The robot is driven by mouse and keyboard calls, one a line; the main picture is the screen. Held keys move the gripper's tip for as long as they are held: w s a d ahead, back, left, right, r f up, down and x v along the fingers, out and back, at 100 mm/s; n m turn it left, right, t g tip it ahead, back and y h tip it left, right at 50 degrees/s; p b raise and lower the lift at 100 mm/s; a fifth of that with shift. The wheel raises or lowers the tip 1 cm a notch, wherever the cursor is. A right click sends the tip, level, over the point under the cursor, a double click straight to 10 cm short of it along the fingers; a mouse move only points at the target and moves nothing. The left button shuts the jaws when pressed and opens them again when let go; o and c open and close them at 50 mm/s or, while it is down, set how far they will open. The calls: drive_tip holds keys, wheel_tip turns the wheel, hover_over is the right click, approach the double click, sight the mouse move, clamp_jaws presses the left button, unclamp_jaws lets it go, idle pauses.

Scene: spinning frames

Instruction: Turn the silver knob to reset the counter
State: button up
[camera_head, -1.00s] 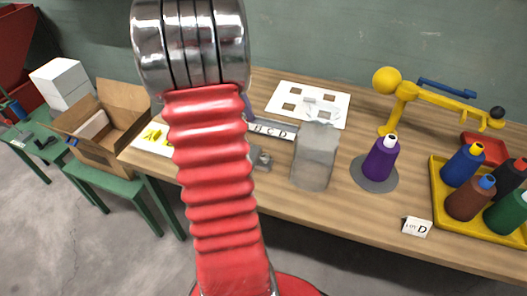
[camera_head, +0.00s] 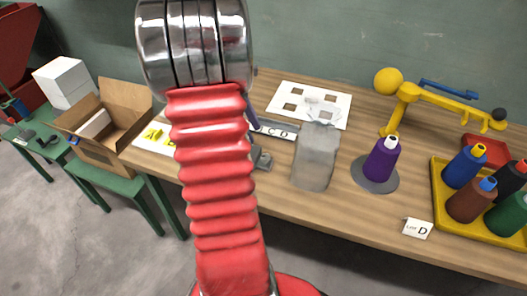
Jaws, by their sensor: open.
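A small grey metal device (camera_head: 262,158) sits on the wooden table, partly hidden behind my red arm; I cannot tell whether it is the counter or carries the silver knob. No silver knob can be made out. My gripper is not recognisable in view; my ringed silver joint and red ribbed arm fill the left middle. A dark purple-blue slanted piece (camera_head: 252,117) shows at the arm's right edge, too hidden to name. A lettered strip (camera_head: 275,131) lies behind the grey device.
Further right are a purple cone (camera_head: 382,160) on a grey disc, a yellow arm stand (camera_head: 405,95), a yellow tray (camera_head: 440,222) of cones and a lot D card (camera_head: 417,228). An open carton (camera_head: 122,115) is left.

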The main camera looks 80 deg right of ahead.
sight(266, 156)
drive_tip(key=x, duration=1)
drive_tip(key=shift+f, duration=0.25)
drive_tip(key=c, duration=1)
drive_tip(key=shift+d+m, duration=0.1)
drive_tip(key=shift+m, duration=0.3)
drive_tip(key=m+y, duration=0.1)
drive_tip(key=m, duration=0.3)
drive_tip(key=shift+s+d+t+y, duration=0.1)
drive_tip(key=shift+d+t+y, duration=0.05)
drive_tip(key=shift+t+y, duration=0.2)
drive_tip(key=m+t+y, duration=0.1)
drive_tip(key=m, duration=0.3)
drive_tip(key=shift+s+d, duration=0.1)
drive_tip(key=shift+m+y, duration=0.25)
drive_tip(key=shift+m, duration=0.15)
